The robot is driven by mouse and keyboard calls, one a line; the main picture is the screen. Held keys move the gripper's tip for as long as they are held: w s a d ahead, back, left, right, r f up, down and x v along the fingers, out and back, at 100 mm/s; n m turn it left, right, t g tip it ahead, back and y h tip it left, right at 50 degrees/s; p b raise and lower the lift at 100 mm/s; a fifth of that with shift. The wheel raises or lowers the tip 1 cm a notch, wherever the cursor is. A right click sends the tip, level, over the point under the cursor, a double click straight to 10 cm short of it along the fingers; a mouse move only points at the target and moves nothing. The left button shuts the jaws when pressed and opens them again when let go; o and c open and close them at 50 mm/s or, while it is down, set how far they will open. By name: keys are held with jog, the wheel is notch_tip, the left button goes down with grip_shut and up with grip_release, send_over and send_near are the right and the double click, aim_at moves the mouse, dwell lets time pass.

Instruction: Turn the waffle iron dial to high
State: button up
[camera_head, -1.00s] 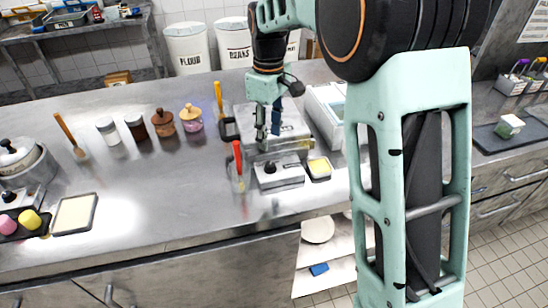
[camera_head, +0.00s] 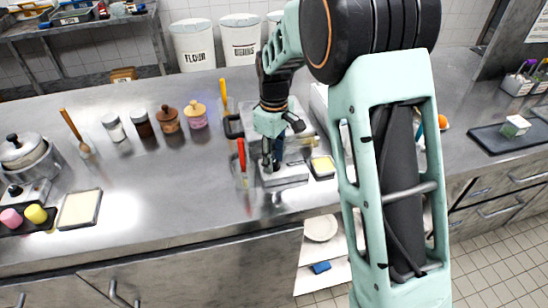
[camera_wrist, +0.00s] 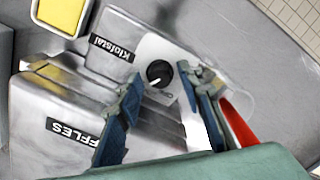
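The waffle iron (camera_head: 296,150) stands on the steel counter, partly hidden behind my arm. In the wrist view its grey body (camera_wrist: 55,125) carries a "WAFFLES" label. A smaller control box (camera_wrist: 105,50) at its front carries a black round dial (camera_wrist: 158,73) with a white pointer mark, on a pale plate. My gripper (camera_wrist: 161,78) is open, its two blue-grey fingers pointing at the box. The dial appears between the fingertips; I cannot tell whether they touch it. In the head view my gripper (camera_head: 272,160) is low over the control box (camera_head: 287,177), and the dial is hidden.
A clear holder with a red-handled tool (camera_head: 241,154) stands just left of my gripper; the red handle (camera_wrist: 238,125) is close to one finger in the wrist view. A yellow-filled dish (camera_head: 323,166) sits right of the box. Several jars (camera_head: 168,119) stand further left.

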grip_shut()
jog(key=shift+m, duration=2.8)
jog(key=shift+o, duration=1.2)
grip_release()
jog(key=shift+r, duration=0.1)
